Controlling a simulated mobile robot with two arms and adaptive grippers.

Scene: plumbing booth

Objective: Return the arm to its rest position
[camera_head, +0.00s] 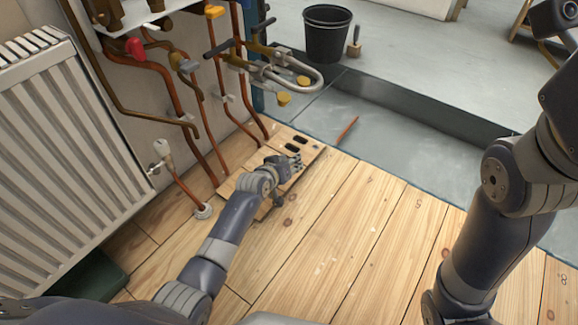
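My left arm reaches in from the bottom left. Its gripper (294,162) is low over a wooden floor panel with dark slots (312,149), near the foot of the copper pipes. The fingers are small and partly overlap the panel, so I cannot tell whether they are open or shut, or whether they touch it. My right arm (497,190) rises along the right side and is bent upward. Its gripper is outside the picture.
A white radiator (55,130) stands at the left. Copper pipes (178,110) and valves with a red handle (134,47) run down the wall. A black bucket (327,38) and a brush (354,45) stand on the grey floor behind. The wooden floor (350,235) between my arms is clear.

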